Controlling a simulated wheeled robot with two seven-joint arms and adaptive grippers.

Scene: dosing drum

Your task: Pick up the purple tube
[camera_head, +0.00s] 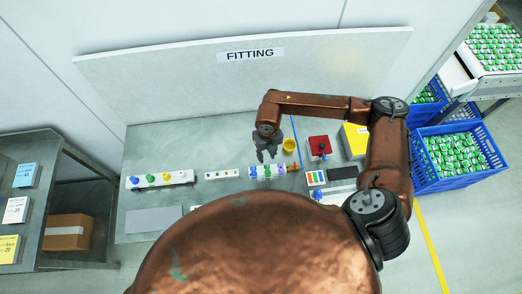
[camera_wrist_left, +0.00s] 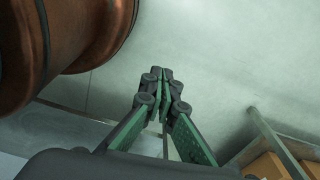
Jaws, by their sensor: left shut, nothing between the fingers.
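A small rack (camera_head: 276,175) on the grey table holds several coloured pieces, and a purple one (camera_head: 267,171) shows among them. It is too small to be sure that this is the purple tube. My right gripper (camera_head: 266,158) points down just above and behind the left part of this rack. Its fingers look spread, with nothing visible between them, and a gap to the rack seems to remain. My left gripper (camera_wrist_left: 162,75) shows in the left wrist view, shut and empty, away from the rack. It is not visible in the head view.
A white strip with coloured knobs (camera_head: 160,180) and a smaller strip (camera_head: 222,174) stand left of the rack. A yellow cup (camera_head: 289,145), a red box (camera_head: 319,148) and a yellow box (camera_head: 354,140) stand behind and right. An upright FITTING panel (camera_head: 200,85) closes the back.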

